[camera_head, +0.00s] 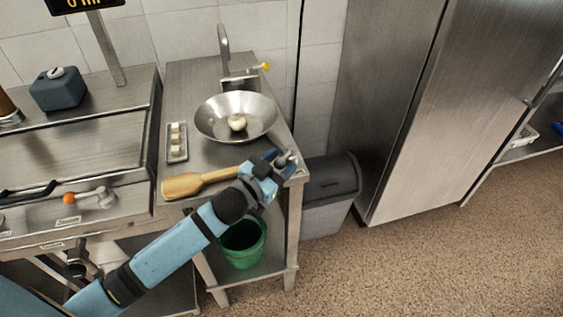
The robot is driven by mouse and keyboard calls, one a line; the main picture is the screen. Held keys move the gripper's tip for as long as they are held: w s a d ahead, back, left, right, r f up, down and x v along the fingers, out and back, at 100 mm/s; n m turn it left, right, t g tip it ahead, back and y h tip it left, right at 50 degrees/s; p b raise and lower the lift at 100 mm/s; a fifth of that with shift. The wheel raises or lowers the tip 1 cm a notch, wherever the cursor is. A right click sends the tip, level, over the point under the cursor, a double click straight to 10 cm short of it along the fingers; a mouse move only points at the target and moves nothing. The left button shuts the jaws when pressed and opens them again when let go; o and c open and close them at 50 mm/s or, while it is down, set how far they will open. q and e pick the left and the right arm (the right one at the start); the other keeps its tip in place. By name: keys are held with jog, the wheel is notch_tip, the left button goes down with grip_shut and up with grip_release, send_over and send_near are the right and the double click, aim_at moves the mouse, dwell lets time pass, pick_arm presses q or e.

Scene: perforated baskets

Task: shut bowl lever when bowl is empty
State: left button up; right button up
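A wide metal bowl (213,112) sits on the steel side table below a tall spout. A pale, rounded lump (237,122) lies in the bowl, so it is not empty. Another lever with an orange knob (70,197) is on the front of the left counter. My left gripper (286,160) is over the table's front right corner, in front of the bowl and apart from it. Its fingers are too small to read. My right gripper is out of view.
A wooden paddle (188,185) lies at the table's front edge, close to my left wrist. A small tray (177,154) with pale cubes is left of the bowl. A green bucket (244,249) stands on the lower shelf. A grey bin (325,204) stands to the right.

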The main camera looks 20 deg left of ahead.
pick_arm(q)
jog(key=shift+s, duration=0.15)
jog(key=v, duration=1.3)
jog(key=shift+s, duration=0.3)
jog(key=shift+c, duration=0.4)
